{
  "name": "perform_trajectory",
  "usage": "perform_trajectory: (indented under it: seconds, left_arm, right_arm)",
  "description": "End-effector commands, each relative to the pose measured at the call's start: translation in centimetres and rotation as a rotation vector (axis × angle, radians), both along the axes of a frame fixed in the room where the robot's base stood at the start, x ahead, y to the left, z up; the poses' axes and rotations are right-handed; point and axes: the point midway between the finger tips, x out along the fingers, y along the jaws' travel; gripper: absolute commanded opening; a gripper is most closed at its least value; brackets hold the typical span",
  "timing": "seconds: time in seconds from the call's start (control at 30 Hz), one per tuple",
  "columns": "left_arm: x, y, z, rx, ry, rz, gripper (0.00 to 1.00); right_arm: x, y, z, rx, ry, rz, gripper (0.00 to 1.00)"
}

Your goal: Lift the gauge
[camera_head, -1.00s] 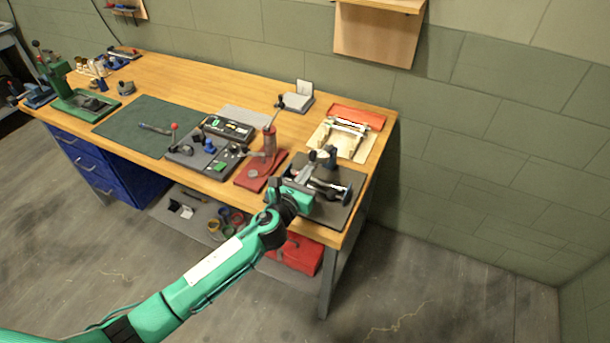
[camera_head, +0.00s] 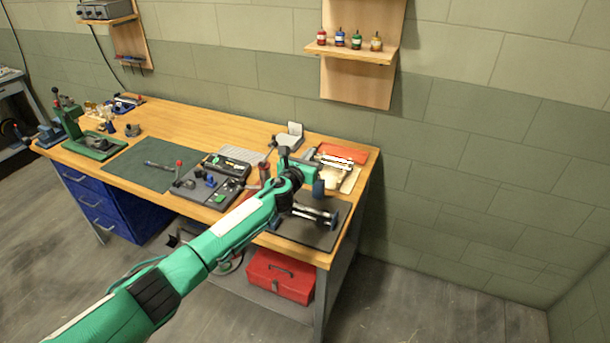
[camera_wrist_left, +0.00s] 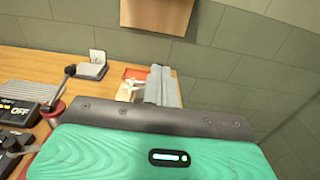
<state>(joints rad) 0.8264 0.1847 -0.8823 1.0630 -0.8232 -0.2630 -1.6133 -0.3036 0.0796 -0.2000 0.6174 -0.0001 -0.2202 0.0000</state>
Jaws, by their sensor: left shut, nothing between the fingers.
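I cannot tell for sure which item is the gauge. A small dark blue upright piece (camera_head: 319,188) stands by the silver cylindrical unit (camera_head: 314,213) on the dark mat at the bench's right end. My left gripper (camera_head: 300,163) is raised above the back of that mat, its teal hand partly hiding what lies behind. In the left wrist view its grey fingers (camera_wrist_left: 162,86) are together and empty, pointing toward the wall. My right gripper is not in view.
The wooden bench (camera_head: 200,118) carries a green mat (camera_head: 145,165), a control panel (camera_head: 208,185), a grey stand (camera_head: 290,135) and a red pad (camera_head: 345,152). A wall shelf (camera_head: 350,52) holds several small bottles. A red toolbox (camera_head: 280,276) sits below the bench.

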Motion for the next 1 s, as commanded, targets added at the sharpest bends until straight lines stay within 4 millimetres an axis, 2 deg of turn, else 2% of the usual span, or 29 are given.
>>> perform_trajectory:
  seconds: [0.13,0.4,1.0]
  left_arm:
    - [1.5,-0.4,0.8,0.001,0.000,0.001,0.00]
    - [2.8,-0.9,1.5,0.000,0.001,0.000,0.00]
    - [3.1,-1.0,1.7,0.000,0.000,0.000,0.00]
  right_arm:
    - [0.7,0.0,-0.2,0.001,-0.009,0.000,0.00]
    - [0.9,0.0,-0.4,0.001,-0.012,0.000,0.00]
    - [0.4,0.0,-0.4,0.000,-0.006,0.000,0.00]
